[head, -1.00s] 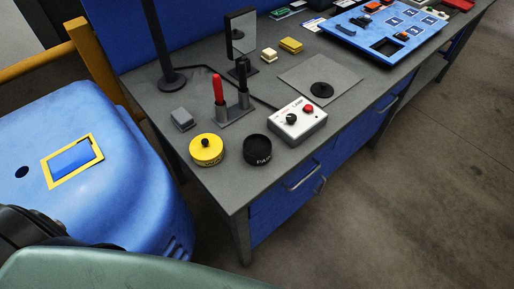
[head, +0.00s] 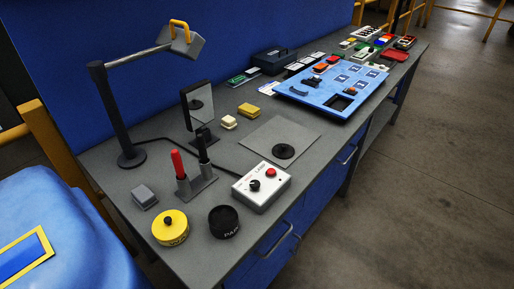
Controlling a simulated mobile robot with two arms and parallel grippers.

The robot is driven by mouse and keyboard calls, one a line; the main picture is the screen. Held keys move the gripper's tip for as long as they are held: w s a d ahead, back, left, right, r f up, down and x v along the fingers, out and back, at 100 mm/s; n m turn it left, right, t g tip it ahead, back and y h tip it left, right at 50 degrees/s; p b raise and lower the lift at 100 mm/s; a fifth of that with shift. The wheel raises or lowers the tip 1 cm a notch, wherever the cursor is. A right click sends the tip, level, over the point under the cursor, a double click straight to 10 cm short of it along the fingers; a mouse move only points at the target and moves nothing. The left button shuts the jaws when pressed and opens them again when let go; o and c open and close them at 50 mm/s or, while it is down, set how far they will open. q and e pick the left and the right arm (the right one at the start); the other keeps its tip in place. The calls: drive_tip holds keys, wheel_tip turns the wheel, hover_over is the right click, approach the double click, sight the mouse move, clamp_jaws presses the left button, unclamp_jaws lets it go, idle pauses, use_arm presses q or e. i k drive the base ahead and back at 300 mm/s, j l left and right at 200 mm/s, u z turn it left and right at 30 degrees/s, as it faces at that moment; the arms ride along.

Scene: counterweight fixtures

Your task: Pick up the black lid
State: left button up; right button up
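A flat round black disc with a small raised centre, which looks like the black lid (head: 284,151), lies on a grey square mat (head: 262,140) on the workbench. In front of it to the left stands a black round pot (head: 223,222) with pale lettering and a dark, apparently open top. Left of the pot is a yellow round container (head: 170,228) with a black knob on top. Neither of my grippers is in view.
A white control box (head: 261,187) with a red button stands between the mat and the bench's front edge. Left of it is a holder (head: 196,188) with red and black handles. Behind are a mirror (head: 197,106), a lamp (head: 113,115) and a blue board (head: 335,90).

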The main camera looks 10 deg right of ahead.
sight(281, 151)
drive_tip(key=i+l+u, duration=0.15)
drive_tip(key=l+u, duration=0.25)
drive_tip(key=l, duration=0.45)
drive_tip(key=l+u, duration=0.4)
drive_tip(key=l, duration=0.45)
drive_tip(key=i+l, duration=0.05)
